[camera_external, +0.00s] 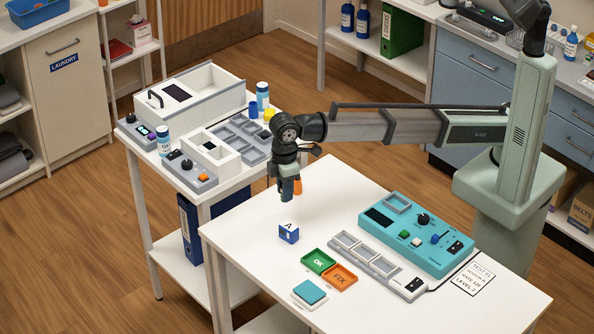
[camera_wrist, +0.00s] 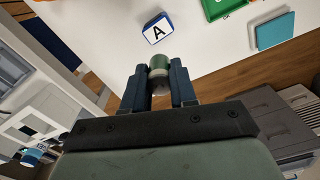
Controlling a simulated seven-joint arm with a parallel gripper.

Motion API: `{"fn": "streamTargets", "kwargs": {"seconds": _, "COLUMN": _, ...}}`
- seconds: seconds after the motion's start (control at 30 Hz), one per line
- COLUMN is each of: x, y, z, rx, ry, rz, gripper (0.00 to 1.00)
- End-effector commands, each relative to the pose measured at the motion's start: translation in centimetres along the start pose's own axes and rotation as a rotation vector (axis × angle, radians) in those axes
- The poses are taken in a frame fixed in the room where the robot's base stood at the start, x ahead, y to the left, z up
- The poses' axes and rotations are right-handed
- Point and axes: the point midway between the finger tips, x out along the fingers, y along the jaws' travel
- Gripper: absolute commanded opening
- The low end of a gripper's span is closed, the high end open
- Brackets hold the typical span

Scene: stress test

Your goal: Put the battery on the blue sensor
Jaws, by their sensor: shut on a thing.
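My gripper (camera_external: 289,194) hangs above the white table, over its left part, pointing down. In the wrist view, its two dark blue fingers (camera_wrist: 160,85) are shut on a short green and pale grey cylinder, which looks like the battery (camera_wrist: 160,64). In the external view the battery is hard to make out between the fingers. The blue sensor (camera_external: 289,236), a small blue block with a white top marked A, stands on the table below my gripper. It also shows in the wrist view (camera_wrist: 157,29), beyond the fingertips. Battery and sensor are apart.
A green OK tray (camera_external: 318,263), an orange FIX tray (camera_external: 340,277) and a teal-topped pad (camera_external: 309,293) lie near the sensor. A grey slotted rack (camera_external: 377,262) and a teal device (camera_external: 417,233) stand to the right.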

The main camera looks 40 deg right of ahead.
Motion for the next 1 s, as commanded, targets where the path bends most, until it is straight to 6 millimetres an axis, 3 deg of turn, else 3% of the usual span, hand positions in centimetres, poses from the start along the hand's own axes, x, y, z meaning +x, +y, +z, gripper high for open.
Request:
{"fn": "streamTargets", "kwargs": {"seconds": 0.27, "x": 0.3, "y": 0.1, "z": 1.1, "rx": -0.121, "ry": 0.000, "rz": 0.000, "gripper": 0.00}}
{"fn": "streamTargets", "kwargs": {"seconds": 0.63, "x": 5.4, "y": 0.2, "z": 1.1, "rx": -0.127, "ry": -0.001, "rz": 0.000, "gripper": 0.00}}
{"fn": "streamTargets", "kwargs": {"seconds": 1.0, "x": 8.9, "y": 0.2, "z": 1.1, "rx": -0.126, "ry": -0.002, "rz": 0.000, "gripper": 0.00}}
